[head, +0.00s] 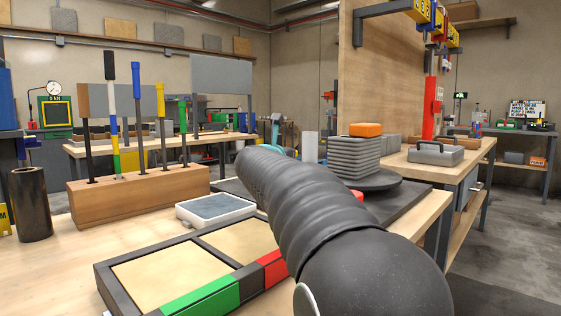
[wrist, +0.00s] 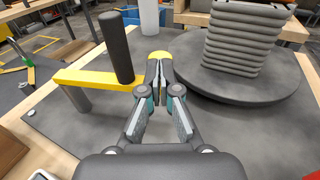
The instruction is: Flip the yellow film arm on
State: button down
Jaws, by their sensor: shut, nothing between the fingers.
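The yellow film arm (wrist: 92,79) shows in the wrist view as a flat yellow bar on a short grey post (wrist: 78,100). A dark upright roll (wrist: 116,48) stands on the bar. My gripper (wrist: 159,68) is shut and empty, with its fingertips at the bar's right end, where a rounded yellow piece (wrist: 159,54) shows just beyond them. I cannot tell whether the fingers touch the yellow. In the head view my own arm covers this area, and neither the film arm nor my gripper shows.
A grey layered stack (wrist: 245,42) stands on a dark round turntable (wrist: 240,84) close to the right of the fingers. In the head view, a tray with two sand-coloured panels (head: 160,276) and a wooden tool block (head: 135,200) occupy the bench. A white-rimmed box (head: 215,210) sits between them.

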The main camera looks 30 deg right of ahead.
jog(key=d+y, duration=0.1)
jog(key=w+d+n+t+y, duration=0.1)
jog(key=w+d+n+t, duration=0.1)
jog(key=shift+d+y+p, duration=0.3)
jog(key=shift+d+y, duration=0.1)
jog(key=shift+w+d+r+p, duration=0.1)
jog(key=shift+w+d+p, duration=0.25)
jog(key=shift+w+d, duration=0.75)
jog(key=shift+s+d+r, duration=0.1)
jog(key=s+d+f+b+v, duration=0.1)
jog(key=d+v, duration=0.1)
jog(key=v, duration=1.2)
jog(key=shift+s, duration=0.25)
jog(key=shift+d+r, duration=0.1)
jog(key=shift+r, duration=0.05)
